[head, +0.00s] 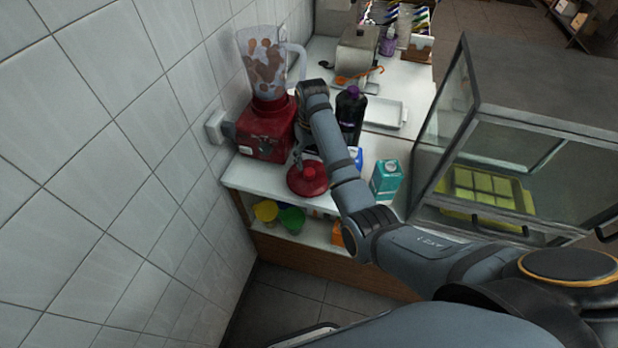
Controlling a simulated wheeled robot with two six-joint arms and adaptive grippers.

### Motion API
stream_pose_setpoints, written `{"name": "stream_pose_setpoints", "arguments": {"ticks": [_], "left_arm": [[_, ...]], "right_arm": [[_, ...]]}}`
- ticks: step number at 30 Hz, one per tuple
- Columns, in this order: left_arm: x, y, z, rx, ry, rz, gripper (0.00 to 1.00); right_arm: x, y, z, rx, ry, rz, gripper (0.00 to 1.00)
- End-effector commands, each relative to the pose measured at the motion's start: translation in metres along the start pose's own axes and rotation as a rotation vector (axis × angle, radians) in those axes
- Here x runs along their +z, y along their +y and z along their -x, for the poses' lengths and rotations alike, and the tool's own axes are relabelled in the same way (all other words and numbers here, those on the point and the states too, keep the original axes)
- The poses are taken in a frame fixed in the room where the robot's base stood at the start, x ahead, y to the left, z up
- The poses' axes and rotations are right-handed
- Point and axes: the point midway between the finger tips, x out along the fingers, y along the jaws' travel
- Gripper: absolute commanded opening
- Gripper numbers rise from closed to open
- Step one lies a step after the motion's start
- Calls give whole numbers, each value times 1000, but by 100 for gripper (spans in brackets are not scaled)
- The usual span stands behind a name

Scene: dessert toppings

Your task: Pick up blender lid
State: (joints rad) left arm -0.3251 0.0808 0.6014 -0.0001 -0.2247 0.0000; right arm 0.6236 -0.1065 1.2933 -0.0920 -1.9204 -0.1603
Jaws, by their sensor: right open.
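The red blender lid (308,181) lies on the white counter in front of the blender, with a round knob on top. My right gripper (299,158) reaches in from the right and points down at the back of the lid. Its jaws are open, small in the view and partly hidden by my own arm; I cannot tell whether they touch the lid. The blender (266,136) has a red base and a clear, open-topped jug (268,68) with brown pieces inside. My left gripper is not in view.
A teal carton (386,180) and a dark bottle (350,112) stand close to my right arm. A white tray (385,112) lies behind. A glass display case (520,130) stands at the right. A tiled wall (110,150) bounds the left. Coloured cups sit on the shelf below.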

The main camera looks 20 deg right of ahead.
Motion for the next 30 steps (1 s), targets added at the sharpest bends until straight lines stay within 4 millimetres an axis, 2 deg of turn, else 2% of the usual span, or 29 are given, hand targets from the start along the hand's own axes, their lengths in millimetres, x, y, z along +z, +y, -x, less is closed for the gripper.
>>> {"name": "stream_pose_setpoints", "arguments": {"ticks": [3,9,11,16,21,24,30], "left_arm": [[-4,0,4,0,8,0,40],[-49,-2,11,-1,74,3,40],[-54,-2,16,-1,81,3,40],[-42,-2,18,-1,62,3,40],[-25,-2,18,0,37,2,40],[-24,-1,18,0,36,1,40],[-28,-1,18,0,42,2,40]], "right_arm": [[0,0,-8,0,1,0,61],[-2,-1,-17,0,-2,0,61],[-4,-1,-28,0,-3,0,61],[-7,-2,-55,0,0,0,61],[-8,-2,-61,0,3,0,61],[-8,-2,-61,0,2,0,61],[-8,-2,-61,0,2,0,35]]}}
